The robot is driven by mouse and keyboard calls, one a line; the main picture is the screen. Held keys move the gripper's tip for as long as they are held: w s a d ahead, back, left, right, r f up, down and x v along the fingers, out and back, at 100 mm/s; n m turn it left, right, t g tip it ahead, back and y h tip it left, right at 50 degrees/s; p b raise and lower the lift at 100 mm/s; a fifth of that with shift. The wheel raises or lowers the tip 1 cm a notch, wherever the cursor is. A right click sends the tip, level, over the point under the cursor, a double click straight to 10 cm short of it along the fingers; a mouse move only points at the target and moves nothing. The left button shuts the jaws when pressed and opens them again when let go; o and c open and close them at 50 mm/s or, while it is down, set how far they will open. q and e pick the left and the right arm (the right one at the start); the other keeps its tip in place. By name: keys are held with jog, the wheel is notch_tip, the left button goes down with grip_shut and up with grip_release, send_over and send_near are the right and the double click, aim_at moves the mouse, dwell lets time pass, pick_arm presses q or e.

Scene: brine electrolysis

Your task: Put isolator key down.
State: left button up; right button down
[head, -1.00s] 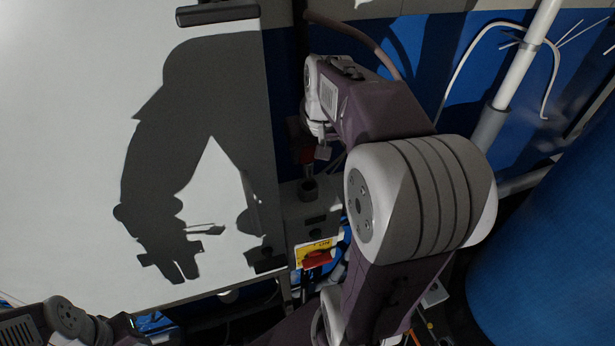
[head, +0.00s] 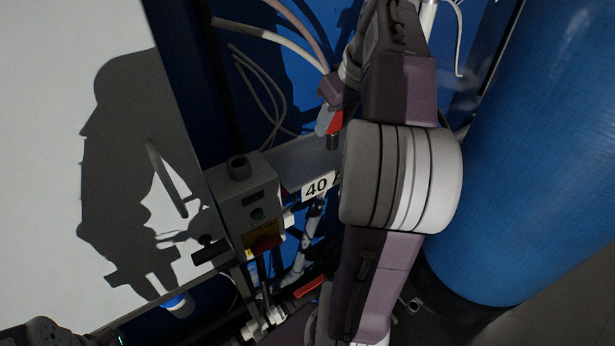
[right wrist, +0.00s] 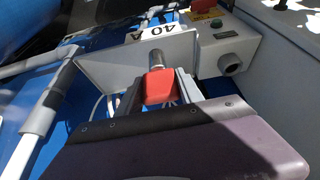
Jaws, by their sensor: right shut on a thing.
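The isolator key has a red handle (head: 329,123) and a dark shaft pointing down. In the right wrist view the red handle (right wrist: 158,87) sits between the fingers of my right gripper (right wrist: 155,82), which is shut on it. In the head view my right gripper (head: 333,108) holds the key over or beside a grey plate (head: 303,158) with a "40 A" label. I cannot tell whether the shaft touches the plate (right wrist: 110,68). My left gripper is not in view; only part of my left arm shows at the lower left.
A grey switch box (head: 243,205) with a round dark socket (head: 238,167) on top stands left of the plate. A white panel (head: 60,150) carries my shadow. Loose cables (head: 265,95) hang behind. A large blue cylinder (head: 530,150) stands at the right.

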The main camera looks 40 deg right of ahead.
jog(key=shift+d+f, duration=0.15)
jog(key=shift+f, duration=0.1)
jog(key=shift+w, duration=0.15)
jog(key=w+a+f+p, duration=0.1)
jog(key=w+f, duration=0.2)
jog(key=w+a+f+p, duration=0.1)
jog(key=w+f+p, duration=0.1)
jog(key=w+f, duration=0.2)
jog(key=w+a+f+p, duration=0.1)
jog(key=w+f+p, duration=0.1)
jog(key=w+f, duration=0.1)
jog(key=shift+w+a+f, duration=0.15)
jog(key=shift+w+a, duration=0.1)
jog(key=shift+w, duration=0.1)
jog(key=shift+f, duration=0.2)
jog(key=shift+w+d+f, duration=0.1)
jog(key=shift+w, duration=0.1)
jog(key=shift+f, duration=0.1)
